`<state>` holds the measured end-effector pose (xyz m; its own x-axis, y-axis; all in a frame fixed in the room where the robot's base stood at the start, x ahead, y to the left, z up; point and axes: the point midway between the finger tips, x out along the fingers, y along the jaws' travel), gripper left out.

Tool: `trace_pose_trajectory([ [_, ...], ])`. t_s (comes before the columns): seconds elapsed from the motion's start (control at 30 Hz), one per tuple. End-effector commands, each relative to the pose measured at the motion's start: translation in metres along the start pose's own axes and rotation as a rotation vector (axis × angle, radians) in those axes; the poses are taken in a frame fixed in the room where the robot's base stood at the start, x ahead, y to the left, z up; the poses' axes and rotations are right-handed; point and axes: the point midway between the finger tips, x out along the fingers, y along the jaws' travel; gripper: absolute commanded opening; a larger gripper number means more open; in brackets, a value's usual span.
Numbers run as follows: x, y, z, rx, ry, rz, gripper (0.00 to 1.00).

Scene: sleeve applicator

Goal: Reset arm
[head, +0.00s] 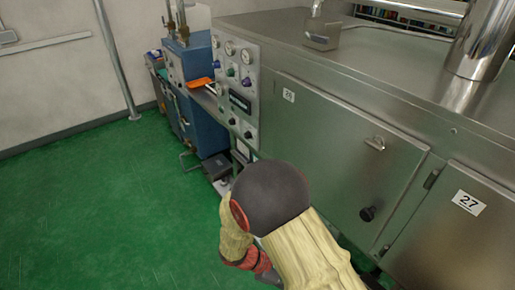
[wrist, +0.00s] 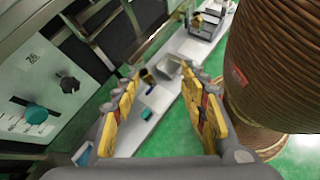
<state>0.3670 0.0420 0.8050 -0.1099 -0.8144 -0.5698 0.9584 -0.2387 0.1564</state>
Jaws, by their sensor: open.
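My gripper (wrist: 163,88) shows in the wrist view with its two yellow-padded fingers spread apart. Nothing is between the fingers. Beyond them, a pale surface (wrist: 157,115) with several small items runs above the green floor. In the head view my arm, in a tan sleeve with a dark rounded joint, is bent at the lower middle in front of the steel machine. The gripper fingers are hidden in that view.
The steel machine (head: 345,135) fills the right, with doors and a knob (head: 367,214). A gauge panel (head: 236,90) and blue unit (head: 203,120) stand beyond my arm. A panel (wrist: 35,85) is at the wrist view's left. Green floor (head: 90,215) is clear at left.

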Motion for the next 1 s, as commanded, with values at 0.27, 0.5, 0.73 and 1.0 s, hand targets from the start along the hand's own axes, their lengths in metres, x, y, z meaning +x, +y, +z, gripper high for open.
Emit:
trace_pose_trajectory([
  [0.27,-0.048,-0.018,0.057,0.333,0.291,-0.259,0.43],
  [0.5,-0.087,-0.022,0.104,0.605,0.532,-0.422,0.43],
  [0.73,-0.118,-0.02,0.155,0.851,0.753,-0.523,0.43],
  [1.0,-0.14,-0.018,0.225,1.112,0.98,-0.55,0.43],
])
